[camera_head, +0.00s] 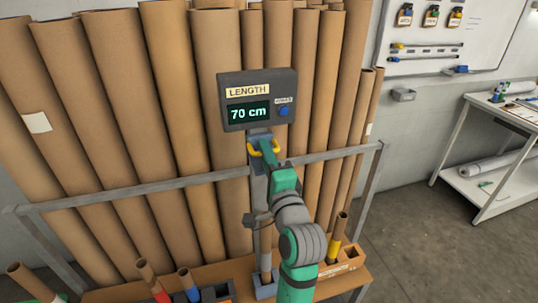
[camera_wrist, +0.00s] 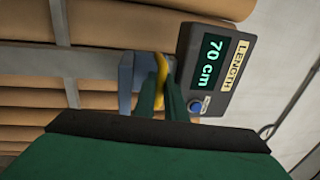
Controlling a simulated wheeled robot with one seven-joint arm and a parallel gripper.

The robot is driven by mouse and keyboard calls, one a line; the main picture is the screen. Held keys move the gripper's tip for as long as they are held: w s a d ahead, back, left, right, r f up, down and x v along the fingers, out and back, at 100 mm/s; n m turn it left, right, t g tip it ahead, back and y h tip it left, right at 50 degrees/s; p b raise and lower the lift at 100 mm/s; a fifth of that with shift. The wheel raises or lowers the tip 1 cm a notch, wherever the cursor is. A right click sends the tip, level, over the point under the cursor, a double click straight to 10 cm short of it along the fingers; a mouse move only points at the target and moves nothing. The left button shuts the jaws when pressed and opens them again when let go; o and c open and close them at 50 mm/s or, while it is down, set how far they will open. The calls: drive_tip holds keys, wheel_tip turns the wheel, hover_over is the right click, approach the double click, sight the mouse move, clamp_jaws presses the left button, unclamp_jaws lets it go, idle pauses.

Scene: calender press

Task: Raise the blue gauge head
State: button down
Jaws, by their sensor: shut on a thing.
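The blue gauge head (camera_head: 258,135) is on the upright grey post, just below the display box; my arm hides part of it. It also shows in the wrist view (camera_wrist: 126,82) as a blue-grey block. A yellow handle (camera_head: 251,149) sticks out of its front. My green gripper (camera_head: 266,149) is shut on this handle, which shows between the two fingers in the wrist view (camera_wrist: 161,78). The display box (camera_head: 258,98) reads LENGTH 70 cm and has a blue button (camera_head: 283,111). A brown tube (camera_head: 266,250) stands in a blue base (camera_head: 264,288) below the head.
Tall cardboard tubes (camera_head: 110,90) stand behind a grey rail (camera_head: 130,192). Short tubes with colored bands, such as a yellow-banded one (camera_head: 337,235), stand on the wooden bench in front. A white table (camera_head: 490,190) is at the right, with open floor before it.

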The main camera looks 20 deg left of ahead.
drive_tip(key=shift+s+r, duration=0.1)
drive_tip(key=shift+r, duration=0.35)
drive_tip(key=c, duration=2.1)
unclamp_jaws()
drive_tip(key=shift+f, duration=0.2)
drive_tip(key=v, duration=1)
drive_tip(key=shift+s+d+f, duration=0.2)
drive_tip(key=shift+s, duration=0.1)
